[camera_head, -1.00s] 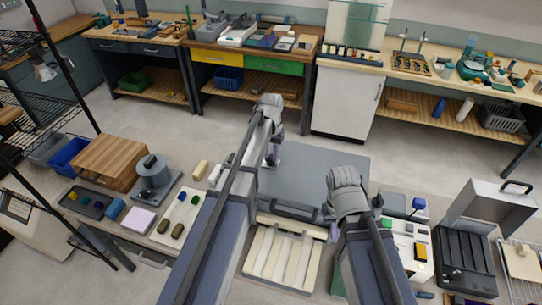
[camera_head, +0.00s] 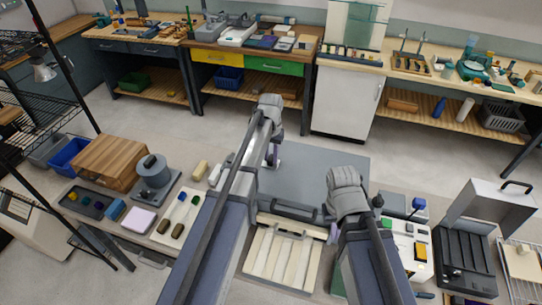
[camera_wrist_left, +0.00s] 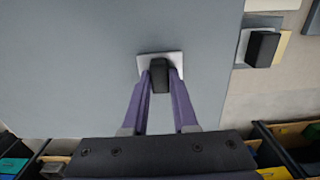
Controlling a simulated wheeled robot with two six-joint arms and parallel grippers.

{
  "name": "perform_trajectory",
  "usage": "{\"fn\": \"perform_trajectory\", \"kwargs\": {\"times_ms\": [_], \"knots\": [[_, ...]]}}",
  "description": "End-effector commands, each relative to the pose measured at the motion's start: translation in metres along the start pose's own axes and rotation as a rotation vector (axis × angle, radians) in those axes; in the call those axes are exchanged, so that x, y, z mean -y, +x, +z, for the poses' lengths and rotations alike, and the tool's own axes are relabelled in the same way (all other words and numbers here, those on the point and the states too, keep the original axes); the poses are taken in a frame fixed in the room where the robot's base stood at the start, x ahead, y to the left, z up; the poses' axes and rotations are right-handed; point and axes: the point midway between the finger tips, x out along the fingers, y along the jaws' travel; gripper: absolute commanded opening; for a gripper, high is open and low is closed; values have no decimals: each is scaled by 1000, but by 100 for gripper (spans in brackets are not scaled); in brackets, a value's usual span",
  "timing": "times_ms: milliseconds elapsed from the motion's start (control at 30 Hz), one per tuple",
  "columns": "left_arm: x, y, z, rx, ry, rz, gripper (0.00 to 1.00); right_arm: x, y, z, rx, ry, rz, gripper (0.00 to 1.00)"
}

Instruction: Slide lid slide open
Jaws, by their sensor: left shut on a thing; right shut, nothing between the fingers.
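My left gripper (camera_wrist_left: 160,80) is shut on a small black knob (camera_wrist_left: 159,72) that stands on a little white plate (camera_wrist_left: 146,60). The plate lies on the grey board. In the head view my left gripper (camera_head: 272,156) is over the board's left part, with its purple fingers pointing down; the knob is too small to make out there. My right gripper (camera_head: 334,232) is shut and empty near the board's front edge, its fingertips partly hidden by my arm. I cannot tell from these views how far any lid is open.
The grey board (camera_head: 320,175) is mostly bare. A second black knob (camera_wrist_left: 262,48) on a white base lies beside it, next to a tan block (camera_head: 200,169). A slatted pale rack (camera_head: 280,258) stands in front. A grey round device (camera_head: 153,172) stands to the left.

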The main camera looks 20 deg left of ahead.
Motion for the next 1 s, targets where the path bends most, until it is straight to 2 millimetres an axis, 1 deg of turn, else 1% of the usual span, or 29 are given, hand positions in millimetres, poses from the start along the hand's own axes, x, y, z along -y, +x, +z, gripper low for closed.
{"fn": "perform_trajectory", "kwargs": {"times_ms": [167,267,367,500,533,800,833,1000], "knots": [[0,0,0,0,0,0,0,0,0,0,0,0,0,0],[-6,0,0,0,2,0,0,0,0,0,0,0,0,0],[-21,0,0,0,3,0,0,0,0,0,0,0,0,0],[-44,0,0,0,4,0,0,0,0,0,0,0,0,0],[-48,0,0,0,3,0,0,0,0,0,0,0,0,0],[-48,0,0,0,0,0,0,0,0,0,0,0,0,0],[-48,0,0,0,0,0,30,0,0,0,0,0,0,0],[-48,0,0,0,0,0,49,0,0,0,0,0,0,0]]}}
